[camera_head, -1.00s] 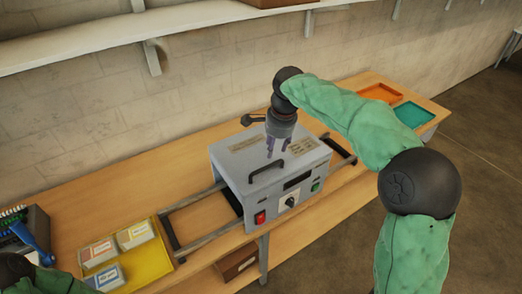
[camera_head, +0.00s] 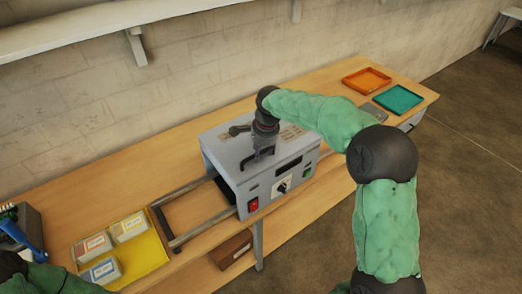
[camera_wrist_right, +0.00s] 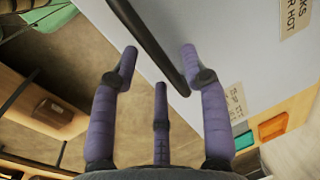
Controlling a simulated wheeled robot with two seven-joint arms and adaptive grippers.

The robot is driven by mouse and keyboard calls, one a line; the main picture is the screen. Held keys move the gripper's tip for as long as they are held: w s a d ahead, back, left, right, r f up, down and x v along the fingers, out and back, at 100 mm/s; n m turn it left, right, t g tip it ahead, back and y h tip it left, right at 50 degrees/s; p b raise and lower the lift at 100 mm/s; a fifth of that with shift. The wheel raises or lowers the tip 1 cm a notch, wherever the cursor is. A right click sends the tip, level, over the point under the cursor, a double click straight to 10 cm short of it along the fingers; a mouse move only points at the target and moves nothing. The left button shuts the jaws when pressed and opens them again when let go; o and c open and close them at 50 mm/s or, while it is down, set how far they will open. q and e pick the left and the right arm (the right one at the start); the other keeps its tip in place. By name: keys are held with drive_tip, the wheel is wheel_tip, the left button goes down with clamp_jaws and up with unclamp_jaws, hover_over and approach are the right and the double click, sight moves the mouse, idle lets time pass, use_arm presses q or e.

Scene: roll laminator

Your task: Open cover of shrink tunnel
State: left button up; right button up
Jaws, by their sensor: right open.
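The shrink tunnel (camera_head: 228,158) is a light grey box on the bench in the head view. Its cover looks closed, with a black handle (camera_head: 246,163) on top. My right gripper (camera_head: 261,154) points down at the handle and hides part of it. In the right wrist view the purple fingers (camera_wrist_right: 158,56) are open, and the black handle bar (camera_wrist_right: 155,45) runs between the two outer fingers; contact cannot be told. My left gripper is out of view; only part of my left arm shows at the lower left.
A red switch (camera_head: 253,205) and a dial (camera_head: 282,187) are on the tunnel's front. Metal rails (camera_head: 187,192) extend left of it. A yellow tray (camera_head: 153,257) with several boxes lies at left. Orange (camera_head: 367,79) and teal (camera_head: 398,98) trays lie at right. A shelf (camera_head: 100,38) overhangs.

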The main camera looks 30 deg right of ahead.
drive_tip(key=shift+c, duration=0.3)
clamp_jaws()
